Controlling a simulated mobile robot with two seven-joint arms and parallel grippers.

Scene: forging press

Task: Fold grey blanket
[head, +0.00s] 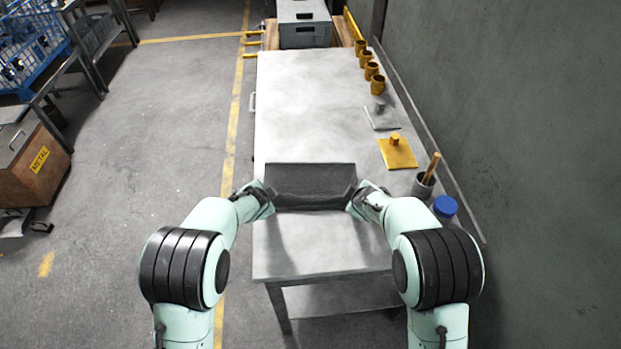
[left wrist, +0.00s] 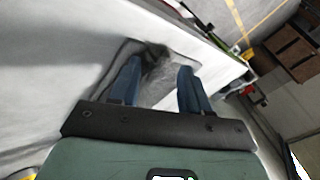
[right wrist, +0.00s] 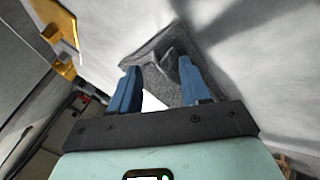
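The grey blanket (head: 310,174) lies as a dark rectangle across the width of the table's near half. Its near edge is a darker, sagging strip between my two grippers. My left gripper (head: 262,194) is at the blanket's near left corner; the left wrist view shows the cloth (left wrist: 183,66) bunched up between its fingertips. My right gripper (head: 357,194) is at the near right corner; the right wrist view shows the cloth (right wrist: 158,78) drawn into a peak between its fingertips. Both grippers appear to pinch the cloth, with the contact partly hidden.
The metal table (head: 305,115) is clear beyond the blanket. Along its right side are a yellow plate (head: 397,153), a grey plate (head: 381,119), several yellow cups (head: 372,70), a pot with a handle (head: 423,186) and a blue-lidded jar (head: 444,207). A wall (head: 530,120) stands close right.

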